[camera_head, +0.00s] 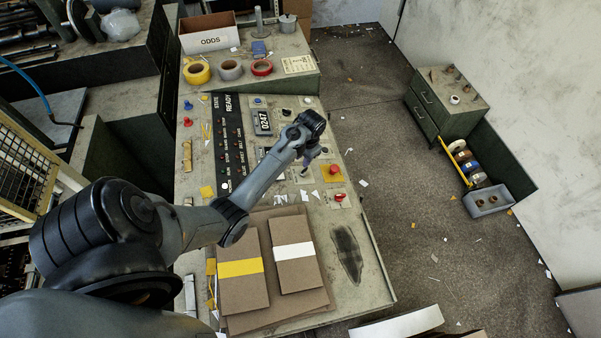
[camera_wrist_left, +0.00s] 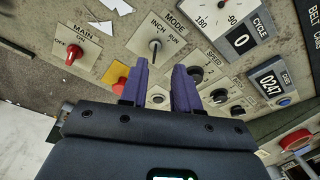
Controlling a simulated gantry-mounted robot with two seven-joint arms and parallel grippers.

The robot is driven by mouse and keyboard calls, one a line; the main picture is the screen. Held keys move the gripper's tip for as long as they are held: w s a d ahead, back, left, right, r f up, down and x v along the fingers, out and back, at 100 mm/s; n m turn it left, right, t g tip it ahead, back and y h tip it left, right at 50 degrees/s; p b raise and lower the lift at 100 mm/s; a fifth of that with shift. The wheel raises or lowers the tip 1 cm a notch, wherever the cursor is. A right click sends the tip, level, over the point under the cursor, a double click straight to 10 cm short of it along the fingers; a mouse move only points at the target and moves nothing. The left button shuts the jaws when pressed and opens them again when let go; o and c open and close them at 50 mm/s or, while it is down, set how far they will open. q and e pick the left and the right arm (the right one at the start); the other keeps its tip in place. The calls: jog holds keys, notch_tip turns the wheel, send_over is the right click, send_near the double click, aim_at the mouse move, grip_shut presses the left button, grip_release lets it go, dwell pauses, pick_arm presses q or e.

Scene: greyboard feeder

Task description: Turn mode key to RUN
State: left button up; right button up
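The mode key (camera_wrist_left: 155,45) is a small metal key on a pale plate marked MODE, INCH and RUN in the left wrist view. Which mark it is turned to is hard to tell. My left gripper (camera_wrist_left: 160,78) has two purple fingers held apart, with nothing between them. The fingertips lie just below the key in that view, and I see no contact. In the head view my left gripper (camera_head: 306,165) hangs over the right part of the control panel (camera_head: 227,187), and my arm hides the key there. My right gripper is not in view.
A red MAIN knob (camera_wrist_left: 73,54) is left of the key. A red button on a yellow plate (camera_head: 333,174) is close to the gripper. A CYCLE gauge (camera_wrist_left: 222,12) and SPEED knob (camera_wrist_left: 195,73) are to the right. Brown boards (camera_head: 242,280) lie in front.

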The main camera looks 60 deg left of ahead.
aim_at(305, 171)
pick_arm(q)
jog(key=f, duration=0.3)
jog(key=w+f, duration=0.1)
jog(key=f, duration=0.2)
jog(key=a+f+b, duration=0.1)
jog(key=f, duration=0.2)
jog(key=shift+w+f, duration=0.25)
jog(key=shift+f, duration=0.05)
jog(key=shift+c, duration=0.3)
